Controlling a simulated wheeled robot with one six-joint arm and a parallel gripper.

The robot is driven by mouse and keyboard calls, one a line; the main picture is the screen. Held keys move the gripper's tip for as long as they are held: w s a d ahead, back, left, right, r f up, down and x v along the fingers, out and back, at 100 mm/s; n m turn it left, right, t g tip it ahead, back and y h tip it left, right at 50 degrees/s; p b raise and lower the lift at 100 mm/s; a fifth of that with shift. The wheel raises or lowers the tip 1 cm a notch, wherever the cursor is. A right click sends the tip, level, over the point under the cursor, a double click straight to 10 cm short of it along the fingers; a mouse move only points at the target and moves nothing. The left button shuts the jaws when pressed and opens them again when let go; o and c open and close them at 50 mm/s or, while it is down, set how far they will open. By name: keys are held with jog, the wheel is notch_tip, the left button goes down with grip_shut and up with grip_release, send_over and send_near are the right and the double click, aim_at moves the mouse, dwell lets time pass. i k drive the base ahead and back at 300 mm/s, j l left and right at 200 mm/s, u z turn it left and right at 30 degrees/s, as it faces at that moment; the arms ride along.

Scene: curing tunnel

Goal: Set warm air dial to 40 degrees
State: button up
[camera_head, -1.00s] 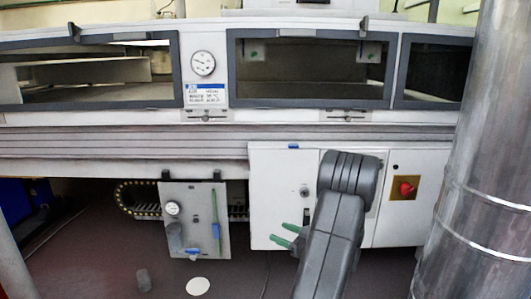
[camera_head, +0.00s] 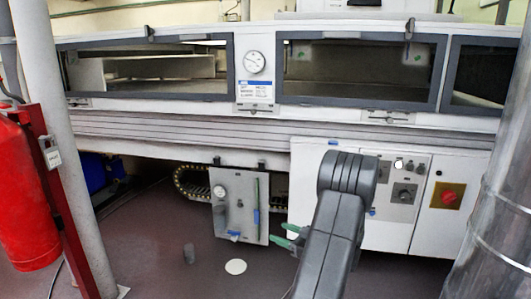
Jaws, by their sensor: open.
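A black round knob (camera_head: 404,195) sits on a grey control panel (camera_head: 385,210) on the white cabinet, right of my arm. Its markings are too small to read, and I cannot tell for sure that it is the warm air dial. A round white gauge (camera_head: 256,62) is on the tunnel front between two windows. Its figures are not legible. My gripper (camera_head: 278,233) has green fingers and is open and empty. It points left in front of the cabinet, left of and lower than the knob. My arm hides part of the cabinet front.
A red rotary switch (camera_head: 448,197) on a yellow plate is at right. A grey hanging panel (camera_head: 241,220) with a small gauge is left of my gripper. A red fire extinguisher (camera_head: 25,195) stands far left. A metal pipe (camera_head: 500,200) stands at right. Some floor is bare at lower left.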

aim_at(404, 194)
jog(key=i+j+z, duration=0.25)
jog(key=z, duration=0.25)
jog(key=i+j+z, duration=0.35)
jog(key=z, duration=0.15)
jog(key=i+j+z, duration=0.45)
jog(key=j+z, duration=0.25)
jog(key=i+j+z, duration=0.15)
jog(key=z, duration=0.2)
jog(key=j+z, duration=0.35)
jog(key=j, duration=0.2)
jog(key=k+l+z, duration=0.2)
jog(key=k+l, duration=0.05)
jog(key=l, duration=0.05)
